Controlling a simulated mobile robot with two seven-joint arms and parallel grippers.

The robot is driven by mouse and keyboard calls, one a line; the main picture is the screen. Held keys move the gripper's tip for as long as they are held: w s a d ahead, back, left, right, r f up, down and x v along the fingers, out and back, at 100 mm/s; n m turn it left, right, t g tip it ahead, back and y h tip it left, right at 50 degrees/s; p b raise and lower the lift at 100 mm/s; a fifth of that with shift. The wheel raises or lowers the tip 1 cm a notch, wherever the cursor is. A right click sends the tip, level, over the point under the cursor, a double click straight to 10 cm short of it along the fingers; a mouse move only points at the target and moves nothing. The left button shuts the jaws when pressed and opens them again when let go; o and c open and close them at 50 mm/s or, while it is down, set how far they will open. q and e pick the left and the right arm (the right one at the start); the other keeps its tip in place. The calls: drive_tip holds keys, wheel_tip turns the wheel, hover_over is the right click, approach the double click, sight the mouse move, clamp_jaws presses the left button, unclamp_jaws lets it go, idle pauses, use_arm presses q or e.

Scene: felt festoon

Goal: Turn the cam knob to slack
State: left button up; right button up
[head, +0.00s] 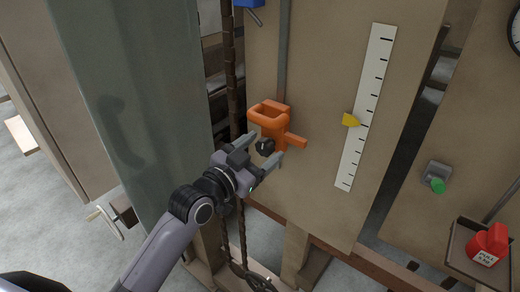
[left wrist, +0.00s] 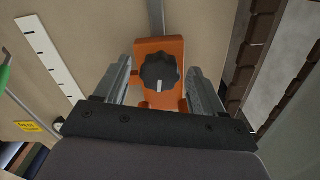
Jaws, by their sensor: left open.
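The cam knob is black and ridged, with a pale line on its face; it sits on an orange fitting on the tan panel. In the head view the knob (head: 265,146) shows at the lower front of the orange fitting (head: 272,117), which has a loop on top and an arm to the right. My left gripper (head: 265,160) is open, with its fingers on either side of the knob. In the left wrist view the knob (left wrist: 159,71) lies between the two open fingers (left wrist: 160,85), with gaps on both sides. The pale line points toward the gripper's palm. My right gripper is not in view.
A white scale (head: 365,105) with a yellow pointer (head: 351,120) is right of the fitting.

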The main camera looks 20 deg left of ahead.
use_arm(q)
drive_tip(key=c, duration=1.1)
drive_tip(key=shift+o, duration=0.2)
drive_tip(key=shift+n, duration=0.3)
drive_tip(key=n, duration=1)
drive_tip(key=shift+n, duration=0.3)
drive_tip(key=o, duration=1.1)
drive_tip(key=shift+c, duration=0.2)
